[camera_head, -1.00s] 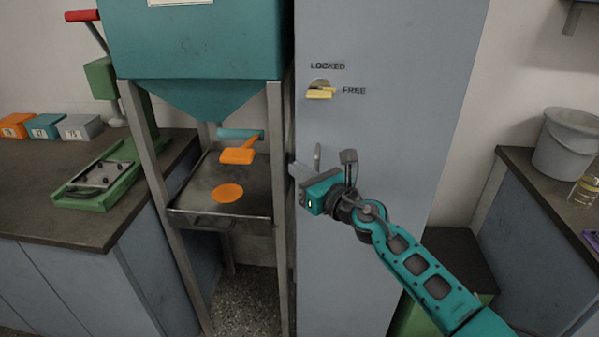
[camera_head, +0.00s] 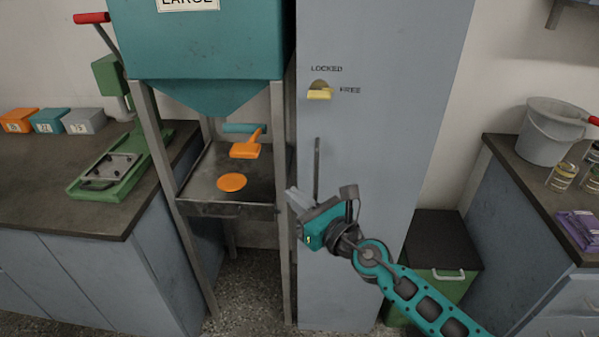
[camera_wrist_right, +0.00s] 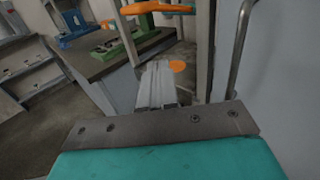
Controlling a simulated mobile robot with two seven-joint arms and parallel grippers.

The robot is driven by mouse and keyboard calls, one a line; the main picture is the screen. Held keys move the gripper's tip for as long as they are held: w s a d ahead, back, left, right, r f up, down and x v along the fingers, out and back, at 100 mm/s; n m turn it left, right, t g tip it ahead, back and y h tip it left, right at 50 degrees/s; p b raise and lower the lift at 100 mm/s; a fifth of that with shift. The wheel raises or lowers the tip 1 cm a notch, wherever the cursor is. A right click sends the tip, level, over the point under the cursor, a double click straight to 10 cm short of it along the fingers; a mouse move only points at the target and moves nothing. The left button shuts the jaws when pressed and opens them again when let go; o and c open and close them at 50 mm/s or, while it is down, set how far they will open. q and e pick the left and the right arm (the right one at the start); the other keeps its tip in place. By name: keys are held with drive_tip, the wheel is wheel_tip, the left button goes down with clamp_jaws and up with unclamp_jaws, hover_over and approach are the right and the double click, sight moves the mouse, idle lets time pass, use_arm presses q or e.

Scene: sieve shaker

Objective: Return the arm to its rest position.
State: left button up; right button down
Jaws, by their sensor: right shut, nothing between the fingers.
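My right gripper (camera_head: 294,199) is teal with pale grey fingers. It is shut and empty, in front of the grey cabinet (camera_head: 366,150) and just right of the hopper stand's tray. Its fingers also show in the right wrist view (camera_wrist_right: 157,85), lying side by side with nothing between them. My right arm comes in from the lower right of the head view. My left gripper is in neither view.
The cabinet has a yellow lever (camera_head: 319,94) by FREE and a vertical handle (camera_head: 317,168). A green box (camera_head: 432,290) stands right.

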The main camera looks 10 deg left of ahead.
drive_tip(key=s+d+f+n+h, duration=0.5)
drive_tip(key=s+d+f+n, duration=0.4)
drive_tip(key=n, duration=0.5)
drive_tip(key=s+d+f+n+g+h, duration=0.1)
drive_tip(key=s+d+f+n+h, duration=0.5)
drive_tip(key=s+d+n, duration=0.8)
wheel_tip(320, 180, down, 3)
drive_tip(key=shift+s+d+f+n, duration=0.1)
drive_tip(key=shift+s+d+n, duration=0.15)
drive_tip(key=shift+d+n, duration=0.5)
drive_tip(key=c, duration=1.8)
unclamp_jaws()
drive_tip(key=shift+d, duration=0.15)
drive_tip(key=shift+c, duration=0.2)
